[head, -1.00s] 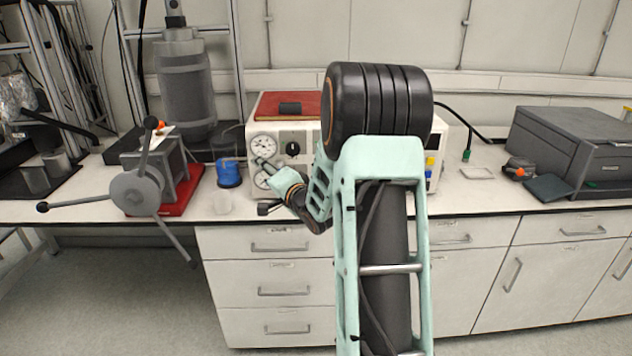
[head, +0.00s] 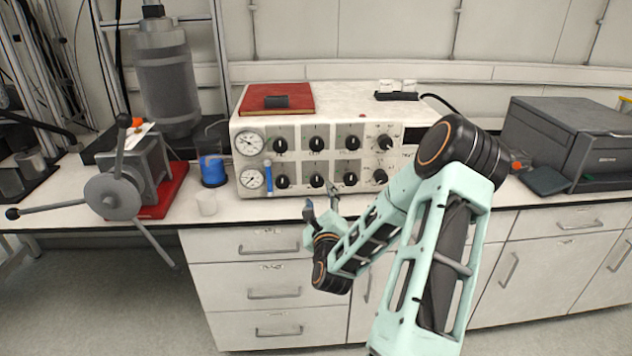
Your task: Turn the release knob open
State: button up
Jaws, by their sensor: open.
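The cream control box (head: 300,196) stands on the bench with two rows of black round knobs, and I cannot tell which is the release knob. The upper row has a left knob (head: 280,145), a middle knob (head: 316,144) and more to the right. The lower row has a left knob (head: 281,181), a knob beside it (head: 317,180) and more to the right. My gripper (head: 321,197) is open in front of the box's lower edge, just below the lower knobs. It appears apart from them, with nothing in its jaws.
Two gauges and an upright blue piece (head: 267,176) are at the panel's left. A red book (head: 277,99) lies on top. A grey case (head: 575,140) stands right.

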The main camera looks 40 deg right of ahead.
aim_at(317, 183)
jog(key=x, duration=0.8)
jog(key=shift+w+d, duration=0.1)
jog(key=shift+w, duration=0.2)
jog(key=c, duration=1.2)
